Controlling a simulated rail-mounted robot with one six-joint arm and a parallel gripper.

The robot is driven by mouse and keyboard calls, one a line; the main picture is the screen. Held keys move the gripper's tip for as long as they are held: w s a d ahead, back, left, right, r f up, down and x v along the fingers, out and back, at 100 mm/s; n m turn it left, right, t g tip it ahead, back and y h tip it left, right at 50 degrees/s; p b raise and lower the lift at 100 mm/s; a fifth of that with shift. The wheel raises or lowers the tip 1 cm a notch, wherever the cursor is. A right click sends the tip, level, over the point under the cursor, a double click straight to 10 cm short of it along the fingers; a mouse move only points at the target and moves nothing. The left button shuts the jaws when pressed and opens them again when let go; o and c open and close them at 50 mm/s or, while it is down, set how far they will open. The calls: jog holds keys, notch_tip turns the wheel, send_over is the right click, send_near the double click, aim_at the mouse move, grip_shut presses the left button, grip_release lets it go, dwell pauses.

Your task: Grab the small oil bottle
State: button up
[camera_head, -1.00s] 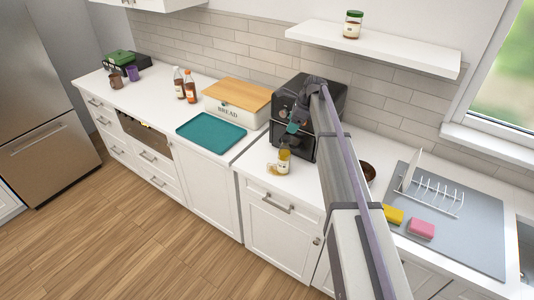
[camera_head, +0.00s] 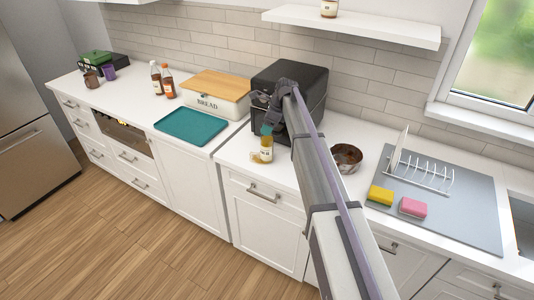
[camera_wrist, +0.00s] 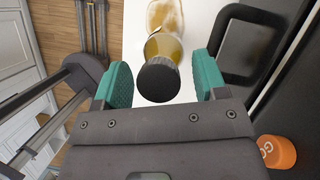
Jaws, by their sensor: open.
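The small oil bottle (camera_head: 266,154) stands upright on the white counter in front of a black appliance. It has yellow contents and a pale label. In the wrist view the bottle (camera_wrist: 168,48) shows its black cap towards the camera. My gripper (camera_head: 267,130) is just above the bottle in the head view. In the wrist view my gripper (camera_wrist: 163,79) is open, with one teal finger pad on each side of the cap. A gap shows beside the cap on both sides. Part of the bottle's top is hidden by the gripper in the head view.
The black appliance (camera_head: 304,78) stands close behind the bottle. A teal tray (camera_head: 191,126) and a bread box (camera_head: 214,101) are to the left. A brown bowl (camera_head: 346,157), yellow sponge (camera_head: 380,195), pink sponge (camera_head: 413,207) and dish rack (camera_head: 420,179) are to the right.

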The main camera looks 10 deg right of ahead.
jog(key=shift+w+a+f, duration=0.1)
jog(key=shift+a+f, duration=0.1)
jog(key=shift+f, duration=0.3)
jog(key=shift+r, duration=0.25)
jog(key=shift+c, duration=0.2)
grip_shut()
